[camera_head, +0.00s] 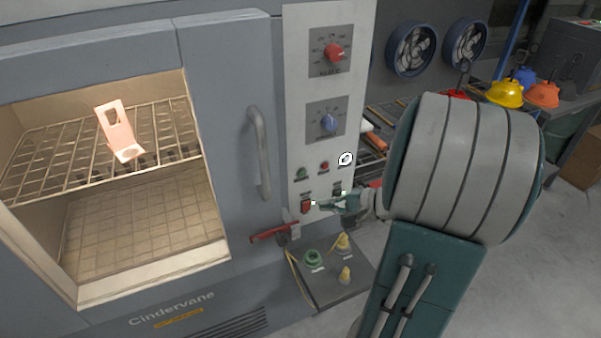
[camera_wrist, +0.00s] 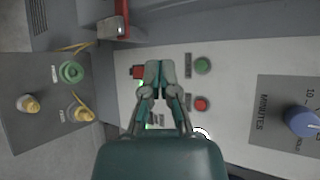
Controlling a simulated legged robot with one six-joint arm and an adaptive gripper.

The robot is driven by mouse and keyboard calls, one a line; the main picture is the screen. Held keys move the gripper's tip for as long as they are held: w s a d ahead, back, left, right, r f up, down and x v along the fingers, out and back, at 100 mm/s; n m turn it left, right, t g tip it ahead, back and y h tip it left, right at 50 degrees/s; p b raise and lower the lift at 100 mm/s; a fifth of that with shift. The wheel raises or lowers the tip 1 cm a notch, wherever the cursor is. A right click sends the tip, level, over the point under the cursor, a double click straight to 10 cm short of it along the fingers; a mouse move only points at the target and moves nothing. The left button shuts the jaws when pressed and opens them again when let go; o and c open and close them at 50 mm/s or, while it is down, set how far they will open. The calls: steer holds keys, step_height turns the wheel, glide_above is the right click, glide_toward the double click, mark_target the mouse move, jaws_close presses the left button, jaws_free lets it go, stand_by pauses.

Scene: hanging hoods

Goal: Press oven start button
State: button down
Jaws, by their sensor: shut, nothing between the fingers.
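The grey oven's control panel (camera_head: 316,110) carries a small green button (camera_head: 302,172) and a small red button (camera_head: 324,166). Both also show in the wrist view, green (camera_wrist: 202,65) and red (camera_wrist: 201,103). Their labels are too small to read.
The oven door handle (camera_head: 260,153) and a red lever (camera_head: 273,232) are left of my gripper. A red knob (camera_head: 334,53) and blue knob (camera_head: 328,122) are above. A lower box (camera_head: 322,280) with a green and yellow fittings juts out below. Hard hats (camera_head: 506,93) lie at right.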

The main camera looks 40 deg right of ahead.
steer(key=shift+w, duration=0.15)
glide_toward(295, 178)
steer(key=shift+s+a+f+x, duration=0.1)
steer(key=shift+x, duration=0.75)
steer(key=shift+s+a+f+x, duration=0.1)
steer(key=shift+a+x, duration=0.05)
steer(key=shift+x, duration=0.7)
steer(key=shift+s+a+f+x, duration=0.1)
steer(key=shift+s+x, duration=0.05)
steer(key=shift+x, duration=0.7)
steer(key=shift+w, duration=0.1)
steer(key=shift+w, duration=0.35)
steer(key=shift+w+d, duration=0.15)
steer(key=shift+w, duration=0.2)
steer(key=shift+s, duration=0.1)
steer(key=shift+s+a+r, duration=0.1)
steer(key=shift+s+a, duration=0.1)
steer(key=shift+s, duration=0.5)
